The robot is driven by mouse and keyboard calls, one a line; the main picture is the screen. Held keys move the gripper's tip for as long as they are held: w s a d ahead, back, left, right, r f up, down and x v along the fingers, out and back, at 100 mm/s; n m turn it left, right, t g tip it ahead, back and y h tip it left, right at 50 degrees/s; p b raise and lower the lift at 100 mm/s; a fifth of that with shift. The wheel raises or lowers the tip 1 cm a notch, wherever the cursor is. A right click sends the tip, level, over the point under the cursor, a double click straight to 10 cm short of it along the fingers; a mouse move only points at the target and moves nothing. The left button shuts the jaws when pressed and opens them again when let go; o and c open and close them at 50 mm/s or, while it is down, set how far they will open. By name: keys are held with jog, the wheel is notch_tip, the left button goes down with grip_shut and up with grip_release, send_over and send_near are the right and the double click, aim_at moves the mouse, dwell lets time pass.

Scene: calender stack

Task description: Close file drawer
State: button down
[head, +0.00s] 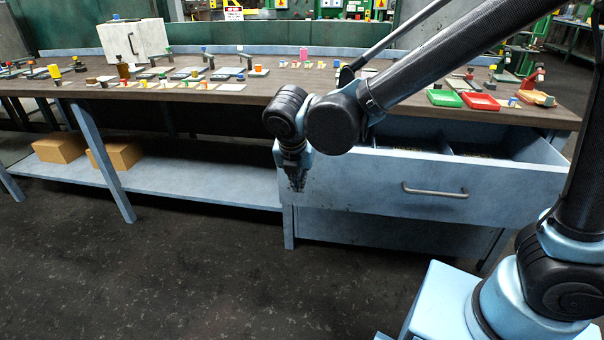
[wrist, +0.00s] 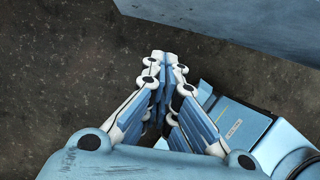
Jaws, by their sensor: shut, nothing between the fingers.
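The file drawer (head: 430,186) is a light blue-grey drawer under the right end of the workbench, pulled out so that its open inside shows. Its metal handle (head: 435,191) is on the middle of its front. My gripper (head: 297,185) points down at the drawer's left end in the head view; I cannot tell whether it touches. In the wrist view my gripper (wrist: 164,58) is shut with its fingertips together and nothing between them. A blue-grey panel (wrist: 240,25) shows past the fingertips there, possibly the drawer front. My arm hides part of the drawer's left side and back.
The wooden workbench top (head: 240,98) holds many small parts, a white box (head: 136,42), a green tray (head: 444,98) and a red tray (head: 481,102). Cardboard boxes (head: 60,149) sit on the lower shelf (head: 190,180). The dark floor (head: 190,270) in front is clear.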

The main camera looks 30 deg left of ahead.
jog(key=w+a+f, duration=0.2)
jog(key=w+f, duration=0.3)
jog(key=shift+w+a+f, duration=0.25)
jog(key=shift+f, duration=0.05)
jog(key=shift+a, duration=0.1)
dwell(0.3)
